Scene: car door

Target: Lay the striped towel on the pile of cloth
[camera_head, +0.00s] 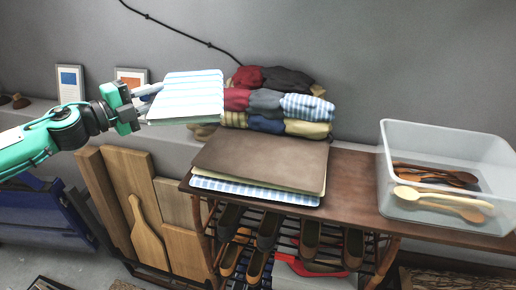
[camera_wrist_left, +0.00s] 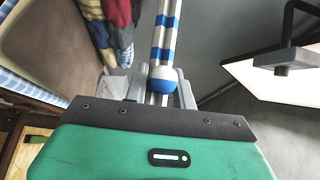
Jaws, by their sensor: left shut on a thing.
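The striped towel (camera_head: 192,98), folded flat in light blue and white, is held in the air by my left gripper (camera_head: 147,95), which is shut on its left edge. In the left wrist view the towel (camera_wrist_left: 166,35) shows edge-on as a narrow blue-and-white band between the fingers (camera_wrist_left: 162,88). A flat pile of cloth (camera_head: 262,158) lies on the brown bench, with brown on top, then cream, then blue-striped layers. It is below and to the right of the towel, clearly apart from it. It also shows in the left wrist view (camera_wrist_left: 55,55). My right gripper is out of view.
Rolled clothes (camera_head: 270,102) are stacked behind the flat pile, close to the towel's right edge. A clear bin (camera_head: 440,215) with wooden spoons stands on the bench (camera_head: 352,190) at right. Shoes sit on the rack below. Wooden boards (camera_head: 130,180) lean at left.

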